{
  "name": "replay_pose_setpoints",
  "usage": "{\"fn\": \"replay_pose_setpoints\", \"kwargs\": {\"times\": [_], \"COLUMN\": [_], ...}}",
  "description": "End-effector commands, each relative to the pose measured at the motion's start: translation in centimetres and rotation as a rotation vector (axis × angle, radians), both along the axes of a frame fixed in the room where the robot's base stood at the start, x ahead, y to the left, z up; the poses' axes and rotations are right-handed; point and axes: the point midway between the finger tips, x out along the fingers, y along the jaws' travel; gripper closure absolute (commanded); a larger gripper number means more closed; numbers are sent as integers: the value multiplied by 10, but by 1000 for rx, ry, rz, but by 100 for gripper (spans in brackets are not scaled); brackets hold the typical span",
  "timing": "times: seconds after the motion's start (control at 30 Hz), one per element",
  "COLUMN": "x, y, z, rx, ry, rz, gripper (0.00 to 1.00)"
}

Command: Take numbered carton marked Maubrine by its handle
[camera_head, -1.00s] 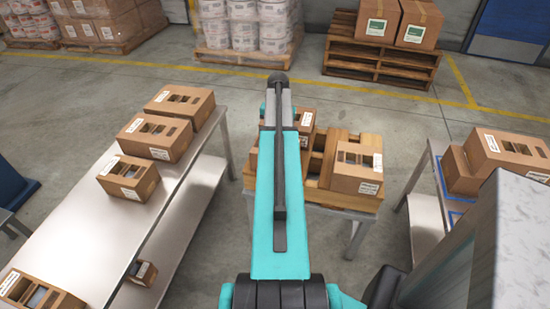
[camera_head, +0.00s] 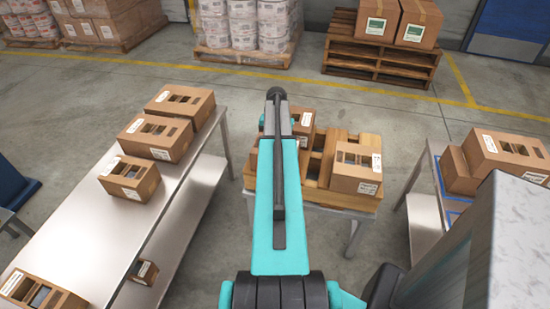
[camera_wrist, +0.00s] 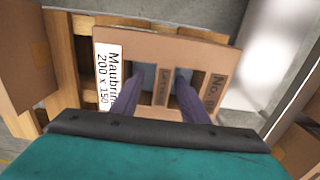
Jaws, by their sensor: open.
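The Maubrine carton (camera_wrist: 215,55) is a brown box with a white label reading "Maubrin" and "200 x 150" and a printed "No." mark. Its top has two openings with a narrow cardboard strip, the handle (camera_wrist: 163,84), between them. My gripper (camera_wrist: 163,75) is open, one purple-grey finger on each side of the strip, tips at the openings. How deep they reach is unclear. In the head view this appears to be the back carton (camera_head: 302,130) on the wooden rack (camera_head: 320,152), partly hidden behind my arm. My gripper is hidden there.
Another carton (camera_head: 357,170) stands on the rack to the right. The long metal table (camera_head: 90,235) at left holds several cartons. More cartons (camera_head: 508,150) stand on the right table. Loaded pallets (camera_head: 378,58) line the back. Floor shows between the tables.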

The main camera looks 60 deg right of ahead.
Motion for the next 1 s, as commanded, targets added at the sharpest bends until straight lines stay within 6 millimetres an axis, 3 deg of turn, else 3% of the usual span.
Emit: {"fn": "replay_pose_setpoints", "kwargs": {"times": [0.3,0.57,1.0], "x": [0,0,0], "y": [0,0,0], "z": [0,0,0], "rx": [0,0,0], "ry": [0,0,0], "rz": [0,1,1], "gripper": [59,100,100]}}
